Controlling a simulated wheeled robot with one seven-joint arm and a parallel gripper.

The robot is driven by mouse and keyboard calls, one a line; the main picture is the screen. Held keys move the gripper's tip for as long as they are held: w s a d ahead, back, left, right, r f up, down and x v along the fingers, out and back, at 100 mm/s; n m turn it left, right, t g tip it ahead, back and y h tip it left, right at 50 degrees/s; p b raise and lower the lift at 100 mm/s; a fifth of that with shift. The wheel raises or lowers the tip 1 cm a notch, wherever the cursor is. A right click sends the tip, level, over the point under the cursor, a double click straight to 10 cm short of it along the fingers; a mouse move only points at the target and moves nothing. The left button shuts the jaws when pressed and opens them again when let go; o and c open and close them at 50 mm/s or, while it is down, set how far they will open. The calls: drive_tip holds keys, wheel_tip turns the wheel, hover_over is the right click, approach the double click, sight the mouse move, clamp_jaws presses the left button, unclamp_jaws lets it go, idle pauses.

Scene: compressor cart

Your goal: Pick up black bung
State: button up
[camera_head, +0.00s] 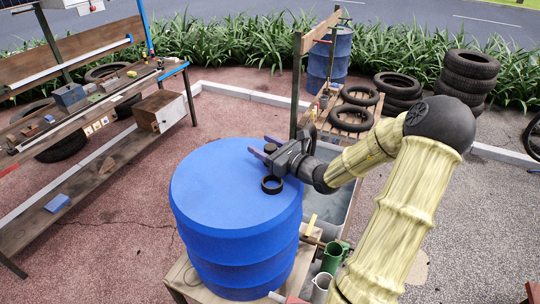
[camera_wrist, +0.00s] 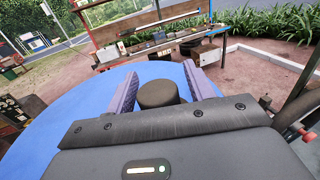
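The black bung (camera_wrist: 158,94) is a short dark round plug with a flat top, on the blue drum (camera_wrist: 60,120). In the wrist view it stands between the two purple fingers of my gripper (camera_wrist: 160,92). A small gap shows on its right, and it is close to or touching the left finger. In the head view my gripper (camera_head: 265,149) is low over the top of the blue drum (camera_head: 215,185), fingers pointing left. The bung (camera_head: 270,148) shows there only as a small dark patch between the fingers. The fingers look open, and its lower part is hidden.
A workbench (camera_head: 90,100) with tools stands at the left. Green containers (camera_head: 332,258) and a tub (camera_head: 340,200) are right of the drum. Tyres (camera_head: 468,75) are stacked at the back right.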

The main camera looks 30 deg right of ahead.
drive_tip(key=shift+a, duration=0.15)
drive_tip(key=c, duration=0.9)
drive_tip(key=shift+o, duration=0.2)
drive_tip(key=shift+s+d, duration=0.1)
drive_tip(key=shift+d, duration=0.1)
drive_tip(key=shift+d+r, duration=0.15)
drive_tip(key=shift+r, duration=0.3)
wheel_tip(320, 180, up, 9)
drive_tip(key=b, duration=0.2)
drive_tip(key=shift+a, duration=0.25)
